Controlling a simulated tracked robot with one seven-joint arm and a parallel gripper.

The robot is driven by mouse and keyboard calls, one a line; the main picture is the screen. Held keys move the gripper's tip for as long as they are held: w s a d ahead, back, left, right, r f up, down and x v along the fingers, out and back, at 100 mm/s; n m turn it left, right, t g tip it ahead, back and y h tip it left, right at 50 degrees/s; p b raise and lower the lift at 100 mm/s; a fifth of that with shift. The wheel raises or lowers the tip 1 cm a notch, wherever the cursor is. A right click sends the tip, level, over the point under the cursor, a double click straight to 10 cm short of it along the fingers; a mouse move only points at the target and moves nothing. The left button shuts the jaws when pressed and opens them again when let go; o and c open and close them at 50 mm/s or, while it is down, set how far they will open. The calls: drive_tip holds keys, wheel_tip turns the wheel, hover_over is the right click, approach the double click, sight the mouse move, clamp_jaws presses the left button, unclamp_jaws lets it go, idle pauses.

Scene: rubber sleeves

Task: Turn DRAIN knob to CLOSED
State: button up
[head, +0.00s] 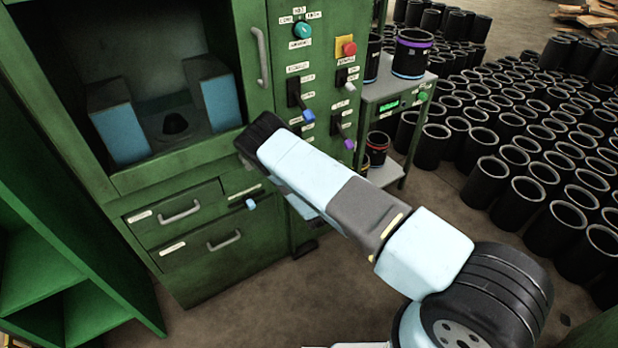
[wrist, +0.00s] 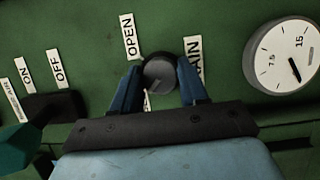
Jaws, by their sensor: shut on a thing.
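The DRAIN knob (wrist: 160,72) is a round dark grey knob on the green panel in the wrist view. My gripper (wrist: 161,84) has its two blue fingers on either side of the knob, shut on it. The OPEN label (wrist: 129,36) is at the knob's upper left. A label reading "AIN" (wrist: 194,58), partly hidden by the right finger, is at its right. Another white label below the knob is mostly covered, and its text cannot be read. The knob's pointer direction is hard to make out. In the head view my arm hides the knob.
A round gauge (wrist: 286,57) is right of the knob, and a dark switch (wrist: 55,106) with ON and OFF labels is left. In the head view, the cabinet has drawers (head: 176,212), levers and a red button (head: 349,49). Many black sleeves (head: 530,205) crowd the floor at right.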

drive_tip(key=shift+f, duration=0.1)
drive_tip(key=o, duration=1)
drive_tip(key=v, duration=1.4)
drive_tip(key=shift+a+f, duration=0.1)
drive_tip(key=shift+a, duration=0.05)
